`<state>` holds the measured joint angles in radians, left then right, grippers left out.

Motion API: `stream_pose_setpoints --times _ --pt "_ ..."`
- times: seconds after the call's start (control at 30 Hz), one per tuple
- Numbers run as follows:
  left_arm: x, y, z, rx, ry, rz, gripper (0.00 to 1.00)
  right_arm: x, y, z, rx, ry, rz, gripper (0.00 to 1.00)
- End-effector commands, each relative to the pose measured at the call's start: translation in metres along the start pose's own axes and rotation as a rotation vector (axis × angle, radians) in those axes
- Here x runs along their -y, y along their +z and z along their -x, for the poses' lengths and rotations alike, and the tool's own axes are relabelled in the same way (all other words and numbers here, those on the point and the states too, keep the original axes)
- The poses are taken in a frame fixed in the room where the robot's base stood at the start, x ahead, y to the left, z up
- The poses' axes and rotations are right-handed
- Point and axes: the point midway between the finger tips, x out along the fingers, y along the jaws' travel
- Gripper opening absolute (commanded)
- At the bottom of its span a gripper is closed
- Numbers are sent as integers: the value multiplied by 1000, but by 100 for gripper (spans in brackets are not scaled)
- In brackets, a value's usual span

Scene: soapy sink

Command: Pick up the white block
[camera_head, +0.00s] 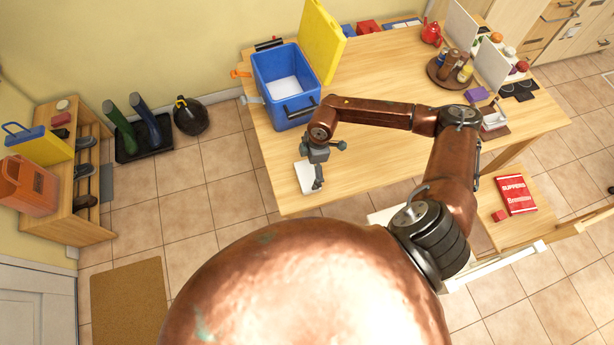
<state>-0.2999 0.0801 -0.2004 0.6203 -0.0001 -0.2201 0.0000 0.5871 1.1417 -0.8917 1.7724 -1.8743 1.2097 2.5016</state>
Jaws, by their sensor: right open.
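A white block (304,178), flat and pale, lies on the wooden table (375,165) near its front left corner. My right gripper (318,183) hangs over the block's right side, pointing down, and hides part of it. It is open. I cannot tell whether its fingers touch the block. My left gripper is not in view.
A blue cooler box (272,92) with a raised yellow lid (322,40) stands behind the block; something white lies inside. A round brown tray (433,70) with bottles, a red teapot (431,32) and a purple block (476,95) are farther right. The table's middle is mostly clear.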

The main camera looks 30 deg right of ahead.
Motion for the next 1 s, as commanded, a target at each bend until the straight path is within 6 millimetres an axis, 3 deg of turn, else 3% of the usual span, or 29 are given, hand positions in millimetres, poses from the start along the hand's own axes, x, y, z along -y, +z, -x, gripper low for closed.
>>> stream_pose_setpoints --times 0.2,0.47,1.0 --pt "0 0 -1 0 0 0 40 1 0 -32 1 -2 -1 100" --pt "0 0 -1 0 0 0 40 0 1 -35 1 0 0 99" --pt "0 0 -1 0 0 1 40 0 1 -35 1 1 0 62"
